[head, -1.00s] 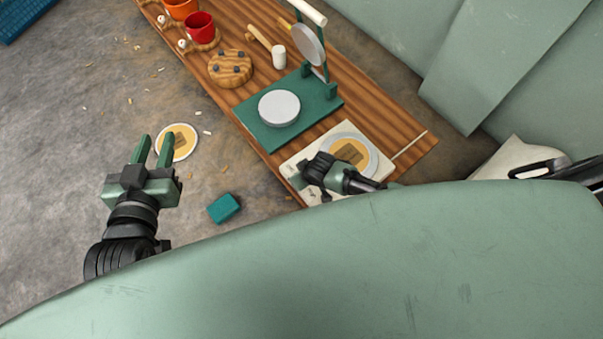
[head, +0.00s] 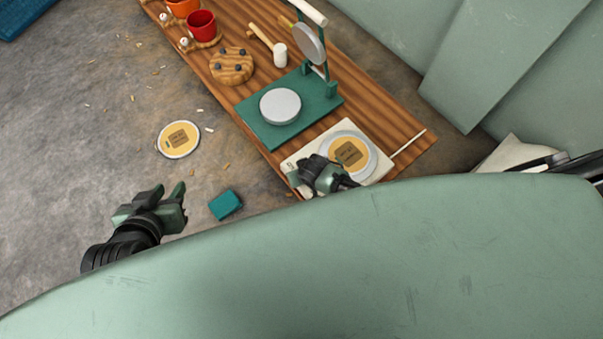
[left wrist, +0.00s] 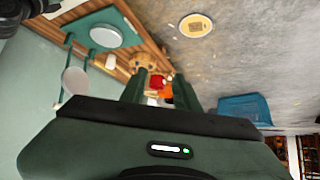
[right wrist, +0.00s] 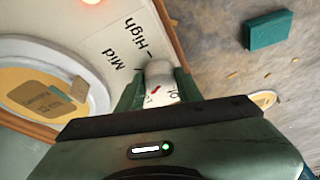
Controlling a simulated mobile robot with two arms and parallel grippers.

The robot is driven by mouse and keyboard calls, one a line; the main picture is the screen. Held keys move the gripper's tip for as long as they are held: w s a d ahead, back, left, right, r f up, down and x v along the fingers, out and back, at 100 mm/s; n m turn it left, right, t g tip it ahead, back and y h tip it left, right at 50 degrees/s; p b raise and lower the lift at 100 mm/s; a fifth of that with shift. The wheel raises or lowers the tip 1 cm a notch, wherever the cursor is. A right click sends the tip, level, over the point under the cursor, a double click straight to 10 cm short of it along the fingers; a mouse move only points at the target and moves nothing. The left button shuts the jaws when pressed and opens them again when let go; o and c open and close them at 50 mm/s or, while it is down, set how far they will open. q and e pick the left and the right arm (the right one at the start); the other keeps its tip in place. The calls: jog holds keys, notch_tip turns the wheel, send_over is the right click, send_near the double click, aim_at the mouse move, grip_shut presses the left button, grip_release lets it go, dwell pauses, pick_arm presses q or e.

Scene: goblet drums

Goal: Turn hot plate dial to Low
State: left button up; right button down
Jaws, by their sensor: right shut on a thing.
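The cream hot plate (head: 300,159) sits at the near end of the wooden board, with a round plate and a labelled yellow disc (head: 350,153) on top. My right gripper (head: 303,176) is at its near left corner. In the right wrist view, its fingers (right wrist: 158,92) are shut on the white dial (right wrist: 159,72), which has a red mark. "Mid" and "High" are printed beside the dial; other lettering near the fingers is partly hidden, and the mark's exact setting is unclear. My left gripper (head: 170,194) is open and empty, over the floor left of the board.
A teal block (head: 225,205) and a yellow-centred disc (head: 179,139) lie on the floor. A green press with a grey round plate (head: 280,106) stands beyond the hot plate. Red cup (head: 201,25) and mallet (head: 279,53) are farther along the board.

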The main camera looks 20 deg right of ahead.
jog(key=c, duration=0.9)
grip_release()
jog(key=shift+c, duration=0.2)
jog(key=shift+r, duration=0.1)
jog(key=p+v, duration=0.2)
jog(key=shift+s+r, duration=0.1)
jog(key=shift+r, duration=0.25)
pick_arm(q)
jog(key=s+a+f+g+y+p, duration=0.1)
jog(key=s+a+f+g+p, duration=0.1)
jog(key=s+g, duration=0.3)
jog(key=s+a+f, duration=0.1)
jog(key=s, duration=0.3)
jog(key=shift+s+f+g, duration=0.15)
jog(key=shift+s+g, duration=0.15)
pick_arm(e)
jog(key=v, duration=0.5)
